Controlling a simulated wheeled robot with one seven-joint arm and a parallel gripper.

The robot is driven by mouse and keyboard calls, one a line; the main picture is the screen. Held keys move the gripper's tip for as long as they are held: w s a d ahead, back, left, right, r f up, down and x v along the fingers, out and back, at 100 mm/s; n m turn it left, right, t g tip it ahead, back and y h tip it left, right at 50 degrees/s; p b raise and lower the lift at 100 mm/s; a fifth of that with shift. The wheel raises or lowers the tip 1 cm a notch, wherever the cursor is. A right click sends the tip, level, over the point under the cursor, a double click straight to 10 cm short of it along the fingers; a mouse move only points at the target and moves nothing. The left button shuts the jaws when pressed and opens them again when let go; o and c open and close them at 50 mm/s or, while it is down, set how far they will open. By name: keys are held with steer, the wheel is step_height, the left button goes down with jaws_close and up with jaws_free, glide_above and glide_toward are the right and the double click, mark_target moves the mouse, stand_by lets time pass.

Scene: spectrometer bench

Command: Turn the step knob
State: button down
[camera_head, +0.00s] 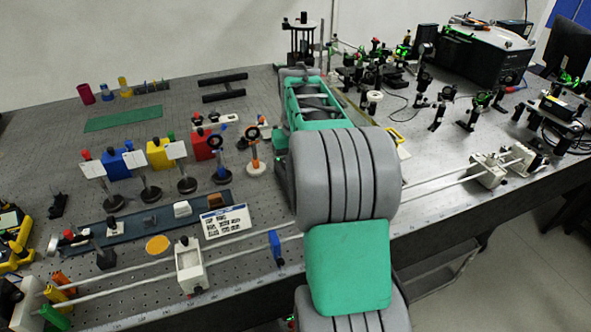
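My grey and green arm reaches from the bottom right of centre up over the bench. Its far end lies near a dark upright apparatus (302,42) with posts at the back. My gripper's fingers cannot be made out, as the arm hides that area, so I cannot tell whether they are open or shut. I cannot pick out the step knob with certainty. It may be too small to see or hidden behind my arm.
The perforated optical bench (240,265) holds long rails with a white carriage (189,266) at front left. Post-mounted white cards (134,159) stand at left. Optics and a black box (483,55) fill the right. A green mat (122,118) lies at back left.

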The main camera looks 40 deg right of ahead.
stand_by(0.4)
steer(key=c, duration=1.3)
jaws_free()
step_height(320, 180, up, 8)
steer(key=shift+f, duration=0.1)
